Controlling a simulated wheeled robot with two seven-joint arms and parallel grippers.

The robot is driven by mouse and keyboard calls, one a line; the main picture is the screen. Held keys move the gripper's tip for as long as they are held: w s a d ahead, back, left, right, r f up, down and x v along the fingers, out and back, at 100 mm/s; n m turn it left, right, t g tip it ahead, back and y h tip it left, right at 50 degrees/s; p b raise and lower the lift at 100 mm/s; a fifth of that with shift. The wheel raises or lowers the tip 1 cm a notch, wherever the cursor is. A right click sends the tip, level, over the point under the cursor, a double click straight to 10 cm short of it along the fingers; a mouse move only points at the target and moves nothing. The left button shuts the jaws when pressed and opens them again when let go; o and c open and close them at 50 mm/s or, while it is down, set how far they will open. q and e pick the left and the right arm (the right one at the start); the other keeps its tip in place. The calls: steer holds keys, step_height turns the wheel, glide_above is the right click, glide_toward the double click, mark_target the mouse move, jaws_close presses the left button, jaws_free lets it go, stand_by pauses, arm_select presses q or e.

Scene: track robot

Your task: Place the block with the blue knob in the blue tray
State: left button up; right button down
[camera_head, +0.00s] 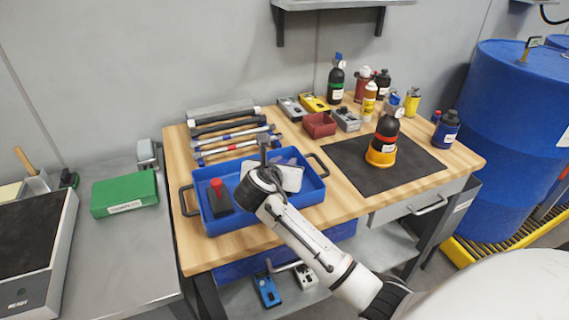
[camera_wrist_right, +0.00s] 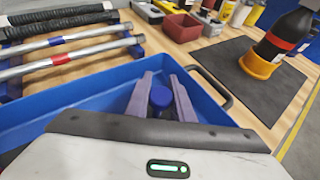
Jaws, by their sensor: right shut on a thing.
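The blue tray (camera_head: 311,197) sits on the wooden workbench, with dark handles at its ends. My right gripper (camera_head: 264,148) is over the tray, near its far wall. In the right wrist view the gripper (camera_wrist_right: 162,100) is shut on the blue knob (camera_wrist_right: 162,97). The block under the knob is mostly hidden by the gripper, so I cannot tell whether it touches the tray floor. The tray also shows in the right wrist view (camera_wrist_right: 100,95). A dark block with a red knob (camera_head: 217,193) stands in the tray's left part. My left gripper is not in view.
A black bottle in a yellow holder (camera_head: 382,142) stands on the black mat (camera_head: 415,178). A green box (camera_head: 125,194) is on the left bench.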

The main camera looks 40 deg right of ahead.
steer(key=c, duration=1.9)
jaws_free()
steer(key=shift+f, duration=0.15)
steer(key=shift+c, duration=0.2)
steer(key=o, duration=0.4)
steer(key=shift+s+a+r, duration=0.15)
steer(key=shift+a+r, duration=0.05)
steer(key=shift+r, duration=0.1)
steer(key=p+v, duration=0.1)
steer(key=v, duration=1)
steer(key=shift+s+a+r, duration=0.1)
steer(key=shift+s+a, duration=0.1)
